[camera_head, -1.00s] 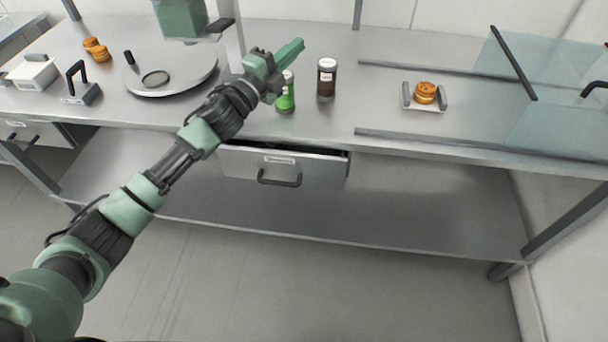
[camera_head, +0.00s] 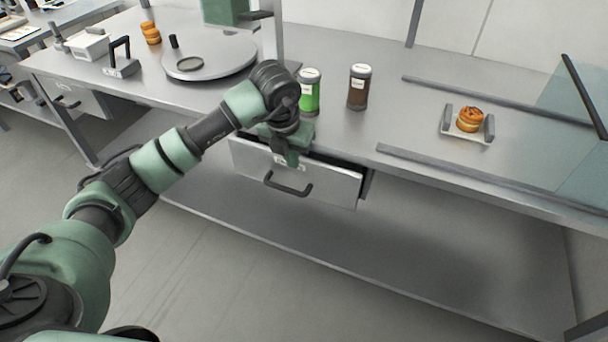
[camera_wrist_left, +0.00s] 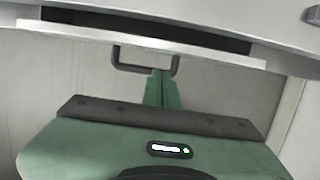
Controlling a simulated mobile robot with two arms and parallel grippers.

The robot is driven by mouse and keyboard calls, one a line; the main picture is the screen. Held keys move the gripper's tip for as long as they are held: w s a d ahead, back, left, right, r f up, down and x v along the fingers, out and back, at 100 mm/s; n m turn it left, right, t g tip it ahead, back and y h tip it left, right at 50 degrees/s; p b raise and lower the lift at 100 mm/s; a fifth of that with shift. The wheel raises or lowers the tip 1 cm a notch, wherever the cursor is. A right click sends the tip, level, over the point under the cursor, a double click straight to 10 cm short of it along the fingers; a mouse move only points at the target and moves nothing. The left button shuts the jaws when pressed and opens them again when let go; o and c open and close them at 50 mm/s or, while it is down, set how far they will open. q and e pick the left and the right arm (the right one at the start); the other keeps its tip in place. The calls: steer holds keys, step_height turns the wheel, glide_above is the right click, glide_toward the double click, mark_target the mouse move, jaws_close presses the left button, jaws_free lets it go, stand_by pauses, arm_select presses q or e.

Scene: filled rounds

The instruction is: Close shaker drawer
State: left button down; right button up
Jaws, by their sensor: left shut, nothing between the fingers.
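The shaker drawer (camera_head: 335,183) is a grey metal drawer under the counter, with a dark bar handle (camera_head: 289,190) on its front. It stands partly open, with a dark gap along its top edge. My left gripper (camera_head: 292,160) is in front of and above the drawer front, pointing down, near the label and handle. In the left wrist view my shut green fingers (camera_wrist_left: 161,88) reach up to the handle (camera_wrist_left: 143,68), and the drawer's dark opening (camera_wrist_left: 150,28) shows beyond. I cannot tell whether the fingers touch the drawer. My right gripper is not in view.
A green shaker (camera_head: 309,92) and a brown shaker (camera_head: 359,87) stand on the counter above the drawer. A small tray (camera_head: 447,128) with a bun (camera_head: 470,119) is to the right. A round plate (camera_head: 215,72) lies to the left. Floor in front is clear.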

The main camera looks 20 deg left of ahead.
mark_target(297, 178)
arm_select(q)
steer(key=p+x, duration=0.1)
steer(key=x, duration=0.8)
steer(key=shift+f, duration=0.3)
steer(key=shift+w, duration=0.1)
